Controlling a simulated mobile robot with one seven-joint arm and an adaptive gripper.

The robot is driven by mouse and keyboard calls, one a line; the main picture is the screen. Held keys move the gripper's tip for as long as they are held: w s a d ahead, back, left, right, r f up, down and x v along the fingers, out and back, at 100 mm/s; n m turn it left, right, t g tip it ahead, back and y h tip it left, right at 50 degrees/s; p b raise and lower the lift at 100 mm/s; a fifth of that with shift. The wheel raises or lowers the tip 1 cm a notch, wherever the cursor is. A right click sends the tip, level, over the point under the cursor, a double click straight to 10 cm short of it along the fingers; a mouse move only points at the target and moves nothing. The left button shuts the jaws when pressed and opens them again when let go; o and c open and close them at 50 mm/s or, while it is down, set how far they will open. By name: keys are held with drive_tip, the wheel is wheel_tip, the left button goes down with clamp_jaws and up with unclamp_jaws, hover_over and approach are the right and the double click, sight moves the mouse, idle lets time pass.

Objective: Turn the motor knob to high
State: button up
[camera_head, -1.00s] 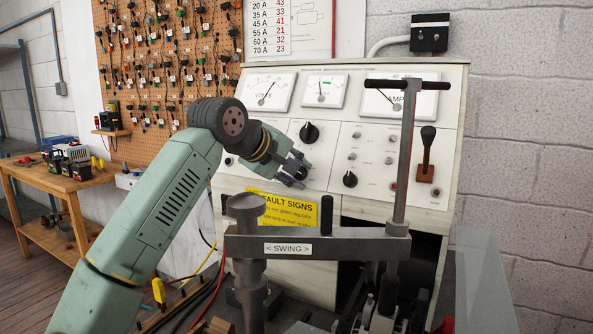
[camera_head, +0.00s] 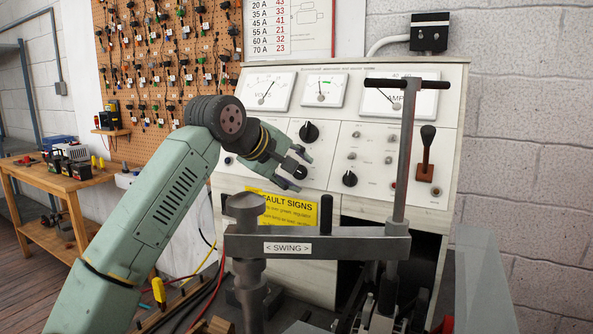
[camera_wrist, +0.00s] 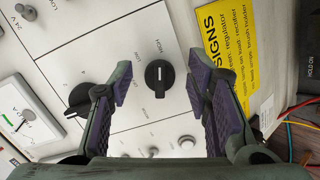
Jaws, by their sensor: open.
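A black knob (camera_wrist: 159,78) with a pale pointer line shows in the wrist view, with a HIGH label above it in the picture. It sits on the white test panel (camera_wrist: 110,35). The pointer line runs roughly up and down in that view; which end marks the setting I cannot tell. My gripper (camera_wrist: 157,84) is open, with one purple-padded finger on each side of the knob and visible gaps to both. In the head view my gripper (camera_head: 291,166) is at the panel's lower left and partly hides that area.
Another black knob (camera_wrist: 80,97) is beside the left finger. A yellow sign (camera_wrist: 226,50) is near the right finger. In the head view, a grey swing arm (camera_head: 350,243) with an upright T-handle (camera_head: 405,150) stands before the panel, right of and below my gripper.

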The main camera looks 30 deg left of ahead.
drive_tip(key=v, duration=1.1)
drive_tip(key=shift+s+r, duration=0.2)
drive_tip(key=shift+s, duration=0.05)
